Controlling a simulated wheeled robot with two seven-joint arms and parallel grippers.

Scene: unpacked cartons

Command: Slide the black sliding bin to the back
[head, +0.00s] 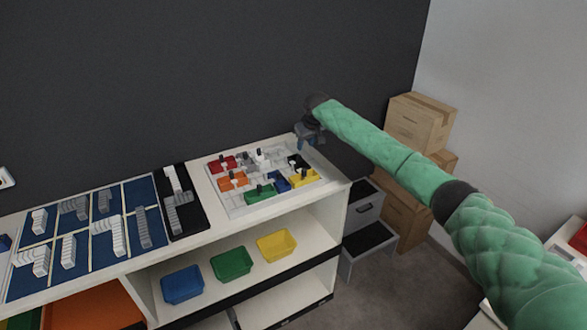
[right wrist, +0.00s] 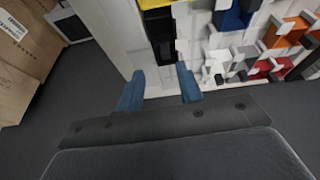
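The black sliding bin (head: 297,161) sits in the back right part of a white tray (head: 237,208) with several coloured bins, partly hidden by my right gripper. It shows in the right wrist view as a dark bin (right wrist: 160,38) in a channel beyond the fingertips. My right gripper (head: 306,142) is over the tray's back right corner. In the right wrist view its two blue fingers (right wrist: 160,84) are apart with nothing between them. Whether a finger touches the bin I cannot tell. My left gripper is out of view.
Red (head: 222,163), orange (head: 233,181), green (head: 259,194), blue (head: 279,181) and yellow (head: 304,178) bins share the tray. A dark wall (head: 200,80) stands close behind. Cardboard boxes (head: 415,125) are stacked at right. A grey step stool (head: 365,240) stands beside the shelf.

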